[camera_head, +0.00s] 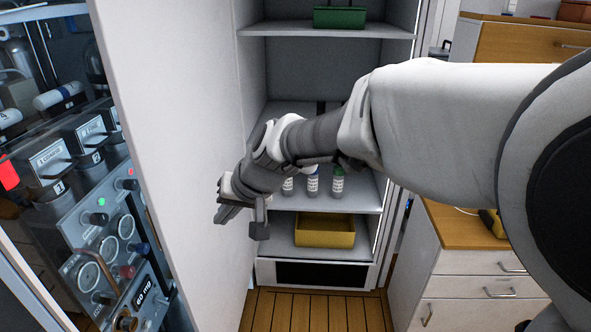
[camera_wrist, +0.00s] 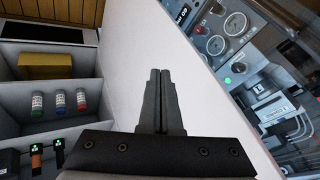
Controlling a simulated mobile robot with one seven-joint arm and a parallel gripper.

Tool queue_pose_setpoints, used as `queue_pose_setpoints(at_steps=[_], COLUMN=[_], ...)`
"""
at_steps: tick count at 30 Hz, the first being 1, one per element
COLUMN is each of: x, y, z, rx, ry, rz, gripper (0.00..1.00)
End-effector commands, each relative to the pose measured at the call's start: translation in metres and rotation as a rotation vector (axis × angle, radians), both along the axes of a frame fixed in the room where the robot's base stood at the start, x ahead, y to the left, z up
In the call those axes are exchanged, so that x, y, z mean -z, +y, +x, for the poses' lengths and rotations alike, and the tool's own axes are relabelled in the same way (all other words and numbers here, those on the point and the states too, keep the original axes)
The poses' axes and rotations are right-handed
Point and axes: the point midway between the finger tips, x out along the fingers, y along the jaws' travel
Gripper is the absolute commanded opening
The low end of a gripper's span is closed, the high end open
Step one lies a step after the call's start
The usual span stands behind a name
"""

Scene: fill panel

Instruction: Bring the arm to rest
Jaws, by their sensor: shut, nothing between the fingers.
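My gripper (camera_head: 242,216) is at the end of my arm, which reaches in from the right across the front of an open cabinet in the head view. The gripper hangs near the white cabinet door (camera_head: 168,130), and I cannot tell the exact gap. In the wrist view my gripper (camera_wrist: 159,75) has its two dark fingers together with nothing between them. The white door panel (camera_wrist: 165,35) lies behind the fingers there.
Several capped vials (camera_head: 312,182) stand on a cabinet shelf, partly behind my arm. A yellow bin (camera_head: 325,232) is below and a green bin (camera_head: 340,17) above. A gauge panel (camera_head: 108,240) stands at left, drawers (camera_head: 480,290) at right. Wooden floor is clear in front.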

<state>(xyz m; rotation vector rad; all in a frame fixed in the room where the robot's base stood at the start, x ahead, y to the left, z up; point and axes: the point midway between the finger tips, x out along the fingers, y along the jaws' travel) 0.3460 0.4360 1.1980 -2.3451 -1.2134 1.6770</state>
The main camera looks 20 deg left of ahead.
Motion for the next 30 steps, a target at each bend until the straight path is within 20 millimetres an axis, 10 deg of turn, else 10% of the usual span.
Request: queue_pose_setpoints(at_steps=[8, 19, 30], x=[-0.014, -0.055, -0.050], y=[-0.034, -0.227, -0.389], z=[0.010, 0.010, -0.061], rx=[0.037, 0.271, 0.559], ry=[-0.022, -0.111, -0.155], rz=[-0.014, -0.154, -0.340], gripper=[0.00, 0.00, 0.00])
